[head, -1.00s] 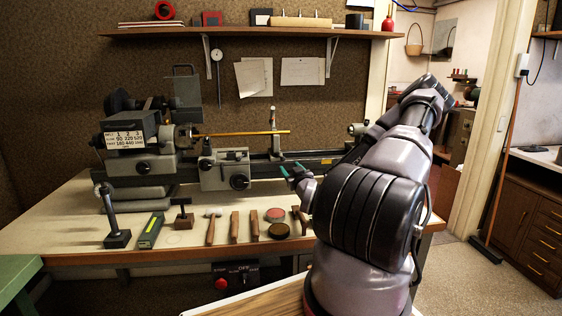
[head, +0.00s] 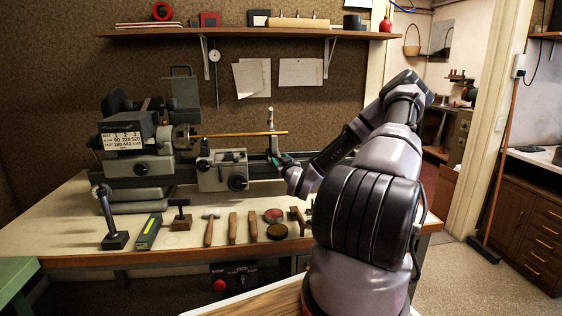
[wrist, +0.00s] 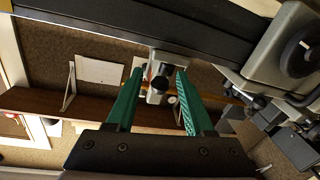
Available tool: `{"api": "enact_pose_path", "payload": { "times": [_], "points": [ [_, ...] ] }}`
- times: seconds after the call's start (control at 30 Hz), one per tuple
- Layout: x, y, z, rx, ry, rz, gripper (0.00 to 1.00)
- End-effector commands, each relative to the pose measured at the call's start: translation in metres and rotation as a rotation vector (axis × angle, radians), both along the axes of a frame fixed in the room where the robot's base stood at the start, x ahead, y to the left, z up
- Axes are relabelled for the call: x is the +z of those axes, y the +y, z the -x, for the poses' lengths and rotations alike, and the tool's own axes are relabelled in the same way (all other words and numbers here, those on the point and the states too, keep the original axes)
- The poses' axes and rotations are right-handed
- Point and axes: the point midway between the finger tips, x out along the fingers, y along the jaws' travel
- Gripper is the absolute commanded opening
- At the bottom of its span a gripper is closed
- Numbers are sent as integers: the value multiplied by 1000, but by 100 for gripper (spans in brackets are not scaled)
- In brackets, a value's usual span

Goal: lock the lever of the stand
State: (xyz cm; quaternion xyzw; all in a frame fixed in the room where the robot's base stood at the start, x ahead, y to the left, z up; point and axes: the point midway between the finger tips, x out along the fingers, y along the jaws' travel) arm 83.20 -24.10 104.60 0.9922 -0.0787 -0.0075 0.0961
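The stand (head: 271,143) is a light grey upright post on the lathe bed, at the right end of a long brass rod (head: 235,135). My gripper (head: 276,161) is low at the front of the stand, its green fingertips close to its base. In the wrist view my gripper (wrist: 156,78) is open, its two green fingers apart. The stand (wrist: 155,97) shows in the gap beyond them, with a dark round end (wrist: 160,83) that may be its lever. I cannot tell the lever's position or whether the fingers touch it.
The dark lathe bed (wrist: 150,32) runs close beside the fingers in the wrist view. The grey carriage (head: 222,171) stands left of my gripper. A shelf (head: 250,32) hangs above.

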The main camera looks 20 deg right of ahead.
Motion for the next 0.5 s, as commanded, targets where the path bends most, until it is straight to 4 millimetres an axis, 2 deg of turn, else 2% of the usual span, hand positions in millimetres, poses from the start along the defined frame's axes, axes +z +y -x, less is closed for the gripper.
{"api": "enact_pose_path", "payload": {
  "times": [0.03, 0.1, 0.13, 0.33, 0.5],
  "points": [
    [0, 0, 0, 0, 0, 0, 30],
    [0, 0, 0, 0, 0, 0, 3],
    [0, 0, 0, 0, 0, 0, 0],
    [1, -2, 0, 14, -2, 1, 0],
    [1, -7, -1, 104, -3, 6, 0]
  ]
}}
